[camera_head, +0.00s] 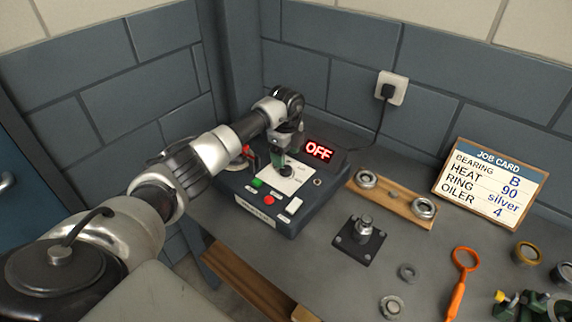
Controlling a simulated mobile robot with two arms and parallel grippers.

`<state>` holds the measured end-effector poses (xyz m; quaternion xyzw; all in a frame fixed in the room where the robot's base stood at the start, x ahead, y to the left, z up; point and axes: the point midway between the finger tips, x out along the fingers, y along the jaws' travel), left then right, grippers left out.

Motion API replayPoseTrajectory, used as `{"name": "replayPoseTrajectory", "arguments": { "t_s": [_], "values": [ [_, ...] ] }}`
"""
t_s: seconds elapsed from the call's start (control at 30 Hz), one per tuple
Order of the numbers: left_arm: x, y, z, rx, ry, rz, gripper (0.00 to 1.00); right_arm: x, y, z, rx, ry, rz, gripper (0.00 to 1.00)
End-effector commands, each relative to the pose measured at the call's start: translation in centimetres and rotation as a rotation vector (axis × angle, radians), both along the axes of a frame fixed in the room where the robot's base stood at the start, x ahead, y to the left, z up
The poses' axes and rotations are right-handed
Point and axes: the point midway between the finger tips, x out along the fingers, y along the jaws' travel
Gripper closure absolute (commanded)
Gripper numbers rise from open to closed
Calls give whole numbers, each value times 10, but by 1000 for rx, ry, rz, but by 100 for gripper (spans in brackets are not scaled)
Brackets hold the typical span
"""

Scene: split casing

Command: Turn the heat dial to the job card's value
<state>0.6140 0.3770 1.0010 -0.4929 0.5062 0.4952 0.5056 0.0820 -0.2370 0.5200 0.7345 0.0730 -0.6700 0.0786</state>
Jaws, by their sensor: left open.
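The heater box (262,221) stands at the back left of the bench, with a white panel on its top. Its display (318,151) reads OFF in red. The job card (490,184) leans at the back right and reads bearing B, heat 90, ring silver, oiler 4. My left gripper (281,172) points down over the white panel and is open. The heat dial is largely hidden by the gripper; I cannot tell whether the fingers touch it. My right gripper is out of view.
A green button (257,183), a red button (268,200) and a white switch (293,206) sit in front of the panel. A wooden board with bearings (392,197), a black post stand (359,238) and an orange tool (459,286) lie to the right.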

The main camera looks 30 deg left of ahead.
Motion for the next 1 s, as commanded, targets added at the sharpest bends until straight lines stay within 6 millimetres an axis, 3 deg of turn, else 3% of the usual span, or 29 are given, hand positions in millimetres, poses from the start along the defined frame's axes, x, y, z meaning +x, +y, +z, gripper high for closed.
{"name": "replayPoseTrajectory", "arguments": {
  "t_s": [0.1, 0.3, 0.7, 1.0],
  "values": [
    [0, -1, -22, -3, 3, 1, 34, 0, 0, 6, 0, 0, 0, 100],
    [0, -1, -47, -3, 0, 0, 34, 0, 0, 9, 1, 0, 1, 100],
    [0, -1, -54, -2, -2, -2, 36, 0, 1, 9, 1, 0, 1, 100],
    [0, -1, -54, -2, -2, -2, 82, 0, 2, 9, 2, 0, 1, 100]
  ]
}}
